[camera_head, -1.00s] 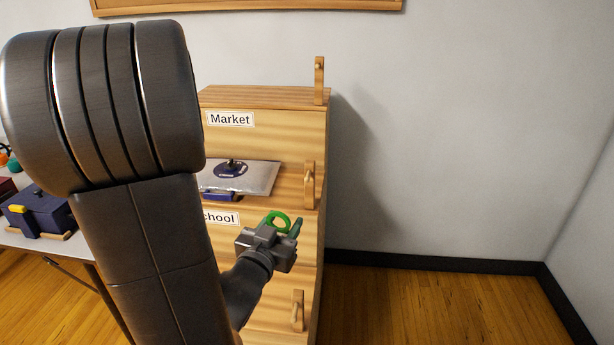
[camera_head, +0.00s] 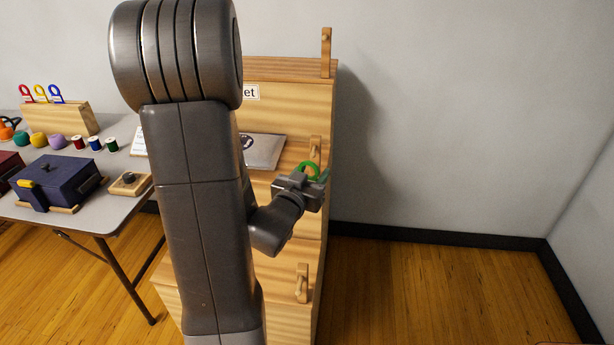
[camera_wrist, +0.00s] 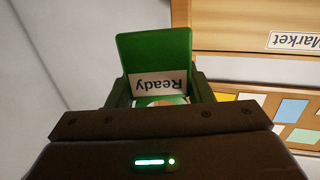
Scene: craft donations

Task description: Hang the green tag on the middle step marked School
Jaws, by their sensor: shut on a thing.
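My gripper (camera_head: 314,180) is shut on the green tag (camera_head: 306,167), whose looped top shows above the jaws in the head view. In the wrist view the tag (camera_wrist: 155,55) is a flat green plate with a white "Ready" label, seen upside down. The wooden post (camera_head: 315,147) of the middle step stands just behind the tag, its lower part hidden by the tag and gripper. I cannot tell whether the loop touches or surrounds its peg. My arm hides the School label.
The top step has a post (camera_head: 326,50) and a Market label (camera_head: 252,92); the lower step has another post (camera_head: 302,283). A silver packet (camera_head: 265,150) lies on the step below Market. A table (camera_head: 105,216) with a dark blue box (camera_head: 62,180) stands left.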

